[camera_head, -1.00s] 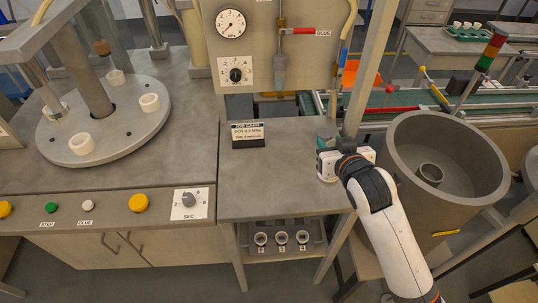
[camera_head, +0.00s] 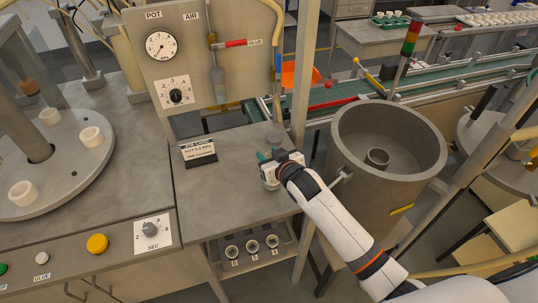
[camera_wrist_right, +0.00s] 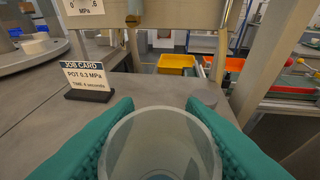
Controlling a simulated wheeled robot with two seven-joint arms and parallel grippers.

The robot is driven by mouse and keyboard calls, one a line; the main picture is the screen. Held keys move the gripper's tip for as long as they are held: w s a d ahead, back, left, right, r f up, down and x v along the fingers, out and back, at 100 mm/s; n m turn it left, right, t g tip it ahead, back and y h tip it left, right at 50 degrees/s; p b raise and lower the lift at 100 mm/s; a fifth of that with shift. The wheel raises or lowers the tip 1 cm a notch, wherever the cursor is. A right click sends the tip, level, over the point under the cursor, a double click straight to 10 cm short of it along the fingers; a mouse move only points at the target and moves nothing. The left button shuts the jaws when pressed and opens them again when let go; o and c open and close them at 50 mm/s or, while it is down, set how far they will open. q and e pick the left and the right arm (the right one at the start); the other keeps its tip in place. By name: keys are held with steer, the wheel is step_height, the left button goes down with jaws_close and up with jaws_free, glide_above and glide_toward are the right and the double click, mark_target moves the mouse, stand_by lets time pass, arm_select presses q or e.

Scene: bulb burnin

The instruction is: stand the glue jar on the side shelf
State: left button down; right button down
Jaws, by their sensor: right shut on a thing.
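My right gripper (camera_head: 268,158) is over the right part of the grey side shelf (camera_head: 225,200), beside the bench. Its teal fingers are shut on a clear, round, open-topped jar (camera_wrist_right: 160,135), which I take to be the glue jar. In the right wrist view the jar stands upright between the fingers and its lower part is hidden. I cannot tell whether its base touches the surface. In the head view the gripper and arm mostly cover the jar. My left gripper is not in view.
A job card (camera_head: 198,150) stands left of the gripper. A small grey round piece (camera_head: 274,140) is just behind the fingers. A post (camera_head: 305,75) and a large grey drum (camera_head: 385,150) are close on the right. Several cups sit on the rack below (camera_head: 250,262). The shelf's front left is clear.

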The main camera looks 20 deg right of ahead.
steer(key=shift+f, duration=0.2)
steer(key=c, duration=0.9)
jaws_free()
steer(key=shift+f, duration=0.1)
steer(key=shift+s, duration=0.1)
steer(key=v, duration=0.6)
steer(key=b+v, duration=0.1)
steer(key=v, duration=0.5)
steer(key=shift+a+r, duration=0.1)
steer(key=shift+r, duration=0.1)
